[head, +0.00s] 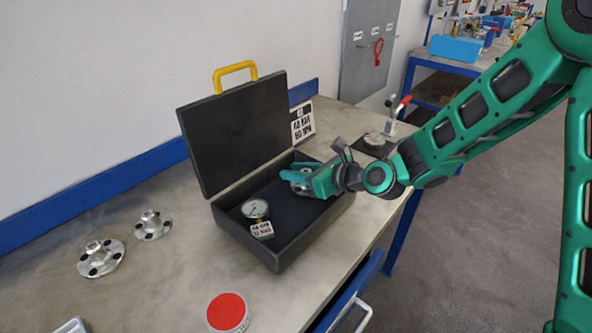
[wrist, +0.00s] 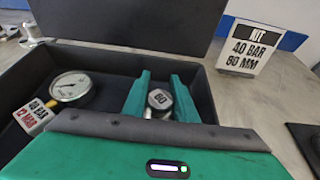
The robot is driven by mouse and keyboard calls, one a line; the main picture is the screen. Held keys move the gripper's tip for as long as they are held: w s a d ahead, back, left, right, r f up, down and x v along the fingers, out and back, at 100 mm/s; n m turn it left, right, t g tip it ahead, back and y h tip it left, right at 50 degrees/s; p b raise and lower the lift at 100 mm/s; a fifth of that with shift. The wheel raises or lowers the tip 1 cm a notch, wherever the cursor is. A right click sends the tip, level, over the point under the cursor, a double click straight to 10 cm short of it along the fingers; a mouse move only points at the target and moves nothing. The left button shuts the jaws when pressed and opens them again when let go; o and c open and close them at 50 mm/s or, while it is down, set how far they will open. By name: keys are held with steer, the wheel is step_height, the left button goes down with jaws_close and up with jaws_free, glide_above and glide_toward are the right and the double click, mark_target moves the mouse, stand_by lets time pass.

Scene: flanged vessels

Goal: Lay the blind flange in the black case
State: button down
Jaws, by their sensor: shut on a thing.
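The black case (head: 297,240) stands open on the bench, its lid (head: 236,130) upright at the back. My gripper (head: 300,178) reaches into the right part of the case from the right.
A pressure gauge (head: 256,209) with a tag lies in the case's left part. Two other flanges (head: 101,257) (head: 153,224) sit on the bench at left. A red-topped tin (head: 227,312) stands in front.

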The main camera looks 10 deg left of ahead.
steer(key=shift+f, duration=0.2)
steer(key=c, duration=1.4)
jaws_free()
steer(key=shift+c, duration=0.2)
steer(key=shift+r, duration=0.55)
steer(key=v, duration=1.2)
